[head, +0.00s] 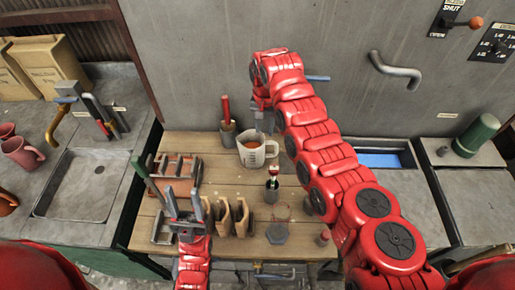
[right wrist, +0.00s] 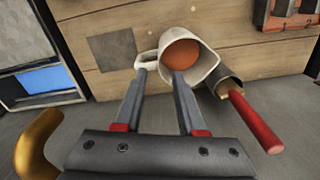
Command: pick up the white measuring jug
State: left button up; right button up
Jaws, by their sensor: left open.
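The white measuring jug (head: 250,156) stands upright on the wooden table, with orange-brown contents and dark markings on its side. My right gripper (head: 263,122) reaches down above and just behind it. In the right wrist view, the open fingers (right wrist: 163,73) point at the jug (right wrist: 203,63). My left gripper (head: 183,215) is open over the table's left front, apart from the jug.
A dark holder (head: 228,134) with a red-handled tool stands close left of the jug. A small pot (head: 272,190) stands in front. Wooden holders (head: 228,217) and a red rack (head: 176,167) are left. A grey wall (head: 200,60) rises behind.

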jog(key=b, duration=0.2)
send_over(264, 151)
notch_tip(264, 151, down, 6)
jog(key=shift+w+f, duration=0.2)
jog(key=shift+f, duration=0.35)
notch_tip(264, 151, down, 6)
jog(key=b, duration=0.4)
jog(key=shift+a, duration=0.1)
jog(key=shift+r, duration=0.2)
grip_shut()
